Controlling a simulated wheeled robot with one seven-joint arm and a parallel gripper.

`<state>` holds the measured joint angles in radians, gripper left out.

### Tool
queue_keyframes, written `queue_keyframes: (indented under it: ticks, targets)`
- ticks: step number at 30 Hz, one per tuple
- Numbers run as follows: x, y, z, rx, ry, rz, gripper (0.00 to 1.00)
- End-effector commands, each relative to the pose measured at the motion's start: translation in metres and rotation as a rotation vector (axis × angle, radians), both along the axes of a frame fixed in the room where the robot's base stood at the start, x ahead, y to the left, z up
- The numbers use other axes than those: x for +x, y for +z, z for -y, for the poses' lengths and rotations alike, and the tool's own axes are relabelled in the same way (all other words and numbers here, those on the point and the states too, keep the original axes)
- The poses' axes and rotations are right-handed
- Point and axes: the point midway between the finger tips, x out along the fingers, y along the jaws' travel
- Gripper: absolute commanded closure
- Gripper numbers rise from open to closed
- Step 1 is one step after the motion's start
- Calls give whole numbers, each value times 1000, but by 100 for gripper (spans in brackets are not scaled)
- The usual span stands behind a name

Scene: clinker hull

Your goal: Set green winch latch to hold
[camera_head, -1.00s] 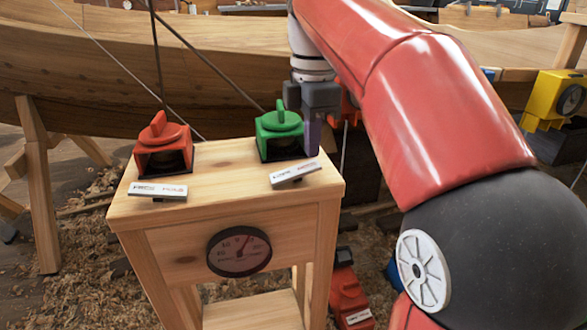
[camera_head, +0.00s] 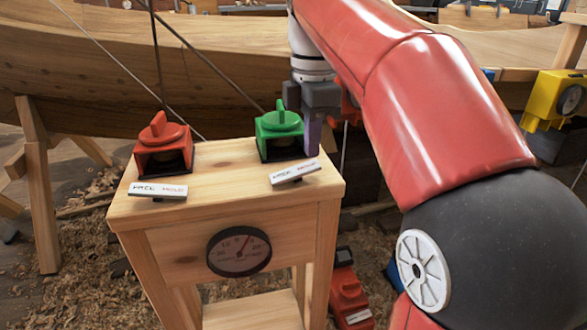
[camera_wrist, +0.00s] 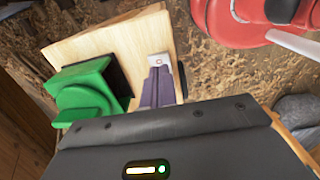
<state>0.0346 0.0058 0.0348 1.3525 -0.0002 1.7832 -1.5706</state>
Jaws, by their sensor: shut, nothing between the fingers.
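The green winch (camera_head: 280,132) stands on the right part of the wooden stand's top (camera_head: 222,165). Its green latch handle (camera_head: 281,112) sticks up from the round cap. A small white label plate (camera_head: 294,174) is in front of it; its lettering is too small to read. My gripper (camera_head: 311,148) points down just right of the green winch, close beside it, with its fingers shut and empty. In the wrist view the shut purple fingers (camera_wrist: 158,88) are beside the green winch (camera_wrist: 85,95), over the wooden top; whether they touch the winch is unclear.
A red winch (camera_head: 162,150) with its own label plate (camera_head: 157,190) stands on the left of the top. A round gauge (camera_head: 239,251) is on the stand's front. Another red winch (camera_head: 349,298) is low at right, and a yellow one (camera_head: 556,98) far right. The hull (camera_head: 80,75) runs behind.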

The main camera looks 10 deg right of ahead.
Motion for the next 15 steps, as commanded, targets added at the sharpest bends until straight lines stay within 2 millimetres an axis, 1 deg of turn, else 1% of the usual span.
queue_keyframes:
  ticks: [15]
  targets:
    - [0,-5,0,0,0,0,100]
